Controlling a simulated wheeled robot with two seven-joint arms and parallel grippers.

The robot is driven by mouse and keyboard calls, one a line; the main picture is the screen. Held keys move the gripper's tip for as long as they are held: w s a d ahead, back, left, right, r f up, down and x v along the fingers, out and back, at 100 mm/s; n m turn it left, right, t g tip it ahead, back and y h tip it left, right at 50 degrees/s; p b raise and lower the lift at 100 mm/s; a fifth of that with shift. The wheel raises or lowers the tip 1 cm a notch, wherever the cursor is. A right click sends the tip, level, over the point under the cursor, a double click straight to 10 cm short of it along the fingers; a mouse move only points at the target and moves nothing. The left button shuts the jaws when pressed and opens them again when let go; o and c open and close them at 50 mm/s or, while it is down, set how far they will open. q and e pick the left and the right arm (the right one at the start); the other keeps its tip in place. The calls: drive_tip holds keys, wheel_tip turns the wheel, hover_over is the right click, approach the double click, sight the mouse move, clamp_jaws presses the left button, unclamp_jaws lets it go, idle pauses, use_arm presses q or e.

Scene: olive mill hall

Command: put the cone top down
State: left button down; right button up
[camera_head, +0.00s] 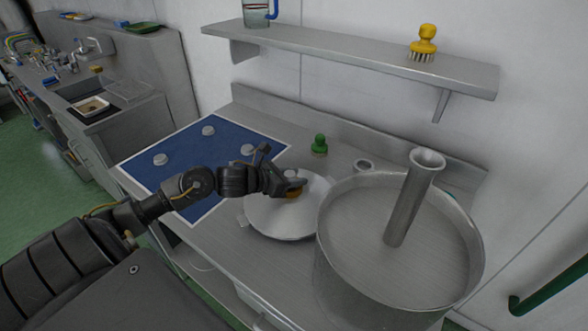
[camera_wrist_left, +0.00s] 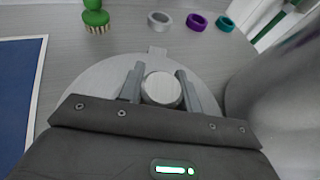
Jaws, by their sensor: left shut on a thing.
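The cone top (camera_head: 283,222) is a wide, shallow, pale metal cone with a round knob in the middle, at the bench's centre just left of the open metal drum. It also shows in the left wrist view (camera_wrist_left: 92,88), where its knob (camera_wrist_left: 161,89) sits between the two fingers. My left gripper (camera_head: 290,185) is shut on this knob, from above and the left. An orange-brown part shows just under the fingers. I cannot tell whether the cone top touches the bench or hangs slightly above it. My right gripper is out of view.
A blue mat (camera_head: 215,152) with several grey discs lies at left. The open drum (camera_head: 338,262) with an upright tube (camera_head: 412,200) stands close at right. A green brush (camera_head: 319,146) and several rings stand behind. A wall shelf (camera_head: 350,58) runs above.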

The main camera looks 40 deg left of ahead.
use_arm(q)
drive_tip(key=shift+w+f, duration=0.1)
drive_tip(key=shift+f, duration=0.4)
drive_tip(key=shift+f, duration=0.2)
drive_tip(key=c, duration=1.3)
unclamp_jaws()
drive_tip(key=shift+f, duration=0.1)
drive_tip(key=o, duration=0.3)
drive_tip(key=shift+o, duration=0.2)
drive_tip(key=shift+s+r, duration=0.2)
